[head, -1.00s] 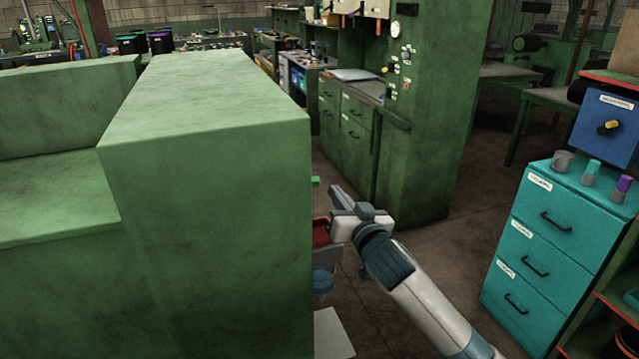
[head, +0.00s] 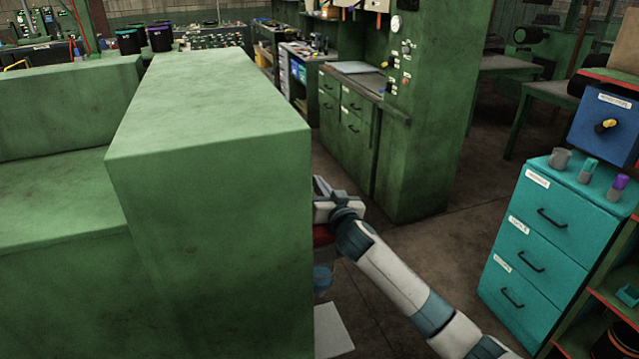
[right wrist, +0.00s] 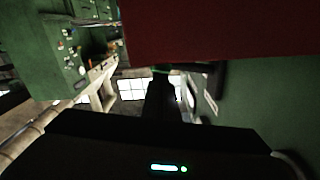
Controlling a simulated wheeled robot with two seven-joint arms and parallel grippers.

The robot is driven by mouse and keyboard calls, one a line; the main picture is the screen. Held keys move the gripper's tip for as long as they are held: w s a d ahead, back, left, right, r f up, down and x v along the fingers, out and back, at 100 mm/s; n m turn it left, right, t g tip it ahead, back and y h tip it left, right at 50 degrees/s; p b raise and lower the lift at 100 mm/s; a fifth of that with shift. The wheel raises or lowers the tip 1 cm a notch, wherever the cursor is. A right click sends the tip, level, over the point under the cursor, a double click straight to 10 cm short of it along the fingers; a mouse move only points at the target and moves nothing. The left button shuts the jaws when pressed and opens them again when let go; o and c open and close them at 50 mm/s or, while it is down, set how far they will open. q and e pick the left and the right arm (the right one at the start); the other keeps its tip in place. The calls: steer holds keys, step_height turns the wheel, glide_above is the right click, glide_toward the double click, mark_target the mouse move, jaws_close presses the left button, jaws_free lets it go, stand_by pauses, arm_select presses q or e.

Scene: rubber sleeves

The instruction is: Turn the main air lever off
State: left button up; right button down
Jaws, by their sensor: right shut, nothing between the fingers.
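My right gripper (head: 322,190) is at the right side of the big green cabinet (head: 210,230), its tip partly hidden behind the cabinet's edge. It is shut and empty. A red part (head: 322,235) shows just below it beside the cabinet. In the right wrist view a large dark red surface (right wrist: 215,30) fills the top, close to the dark gripper (right wrist: 162,95). I cannot make out the main air lever for certain; the cabinet's far side is hidden. My left gripper is not in view.
A teal drawer unit (head: 540,240) with cups on top stands at the right, with a blue box (head: 605,130) behind. A green cabinet with a gauge panel (head: 430,110) stands farther back. Brown floor (head: 430,255) lies open between.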

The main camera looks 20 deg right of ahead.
stand_by(0.3)
steer(key=f+m+b, duration=0.2)
steer(key=f, duration=0.1)
steer(key=shift+a+f+m, duration=0.1)
steer(key=shift+a+m, duration=0.2)
steer(key=shift+m, duration=0.1)
stand_by(0.4)
